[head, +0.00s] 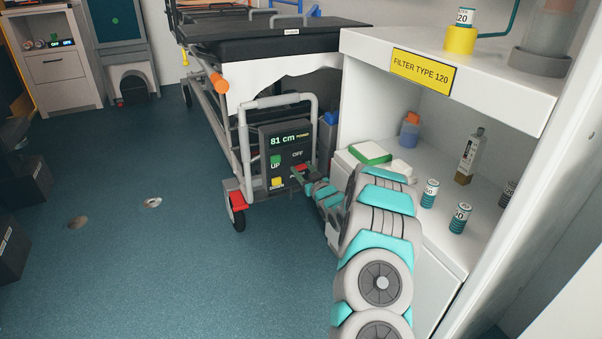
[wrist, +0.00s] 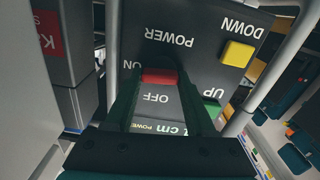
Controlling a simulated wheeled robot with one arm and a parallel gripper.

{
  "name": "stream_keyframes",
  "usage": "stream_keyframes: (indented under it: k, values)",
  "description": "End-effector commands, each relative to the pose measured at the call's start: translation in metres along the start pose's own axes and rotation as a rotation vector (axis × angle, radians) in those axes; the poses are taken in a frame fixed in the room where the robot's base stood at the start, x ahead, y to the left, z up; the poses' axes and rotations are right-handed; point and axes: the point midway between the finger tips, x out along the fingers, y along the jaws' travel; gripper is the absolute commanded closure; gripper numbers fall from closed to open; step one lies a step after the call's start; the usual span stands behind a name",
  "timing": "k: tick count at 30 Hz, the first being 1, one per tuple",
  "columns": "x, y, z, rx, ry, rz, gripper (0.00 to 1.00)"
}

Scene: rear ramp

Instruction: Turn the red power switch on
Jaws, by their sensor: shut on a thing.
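The control panel (head: 285,150) is a dark box on the side of the wheeled stretcher, with a lit display reading 81 cm. The red power switch (wrist: 159,76) shows upside down in the wrist view, between the words POWER and OFF, with ON beside it. In the head view the switch (head: 301,167) is partly hidden by my fingers. My gripper (wrist: 157,84) has its two dark green fingers on either side of the red switch, shut on it. My gripper also shows in the head view (head: 303,174) at the panel's right side.
The green UP button (head: 275,161) and yellow DOWN button (head: 278,183) sit left of the switch. A grey tube frame (head: 243,150) surrounds the panel. A white shelf unit (head: 440,190) with bottles stands close at the right. The blue floor (head: 150,250) at the left is mostly clear.

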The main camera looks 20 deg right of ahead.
Motion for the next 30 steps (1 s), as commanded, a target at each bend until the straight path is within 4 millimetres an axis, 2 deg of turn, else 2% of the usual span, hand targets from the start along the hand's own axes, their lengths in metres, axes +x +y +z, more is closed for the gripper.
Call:
stream_keyframes:
  k: [6, 14, 15, 23, 30]
  values:
    - [-0.0002, -0.0005, 0.0, 0.114, -0.003, -0.002, 1.0]
    - [-0.0001, -0.0009, 0.0008, 0.122, -0.002, -0.002, 1.0]
    - [-0.0001, -0.001, 0.0008, 0.121, -0.002, -0.002, 0.43]
    - [0.0, -0.0003, 0.0003, 0.12, -0.002, -0.001, 0.15]
    - [-0.0006, 0.0001, 0.0001, 0.12, -0.001, 0.0, 0.15]
